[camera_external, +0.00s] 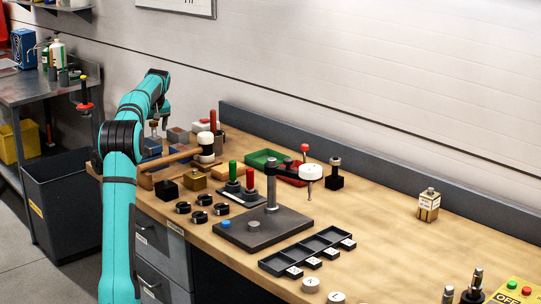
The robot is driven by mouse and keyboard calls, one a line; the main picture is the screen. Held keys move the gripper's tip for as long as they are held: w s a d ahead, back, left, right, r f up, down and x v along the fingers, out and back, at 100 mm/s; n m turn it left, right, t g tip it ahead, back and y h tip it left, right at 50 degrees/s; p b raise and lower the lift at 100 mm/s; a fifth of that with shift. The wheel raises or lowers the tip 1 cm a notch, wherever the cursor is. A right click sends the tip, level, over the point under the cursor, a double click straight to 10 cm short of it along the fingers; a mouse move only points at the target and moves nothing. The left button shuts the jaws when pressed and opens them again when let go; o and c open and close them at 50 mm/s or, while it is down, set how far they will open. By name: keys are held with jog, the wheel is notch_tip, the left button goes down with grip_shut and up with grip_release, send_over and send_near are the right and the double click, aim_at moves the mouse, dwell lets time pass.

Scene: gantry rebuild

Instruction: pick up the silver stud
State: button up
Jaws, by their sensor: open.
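My teal arm rises at the left, and its wrist (165,106) bends down over the far left end of the bench. I cannot make out the fingers of my gripper there. An upright silver stud (335,163) with a wider head stands in a black block (334,182) near the back of the bench, right of the red tray. My wrist is well to the left of it. Other silver posts show at the bottom right (475,278), so I cannot be sure which is the named stud.
A press-like stand (262,228) with a white-ended arm stands mid-bench. A dark compartment tray (285,262), black rings (201,217), red and green handles, and a brass block (428,206) are around it. The bench right of the black block is mostly clear.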

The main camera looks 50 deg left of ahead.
aim_at(153, 137)
jog(key=x, duration=0.3)
jog(key=shift+f, duration=0.1)
jog(key=c, duration=1.4)
jog(key=shift+c, duration=0.2)
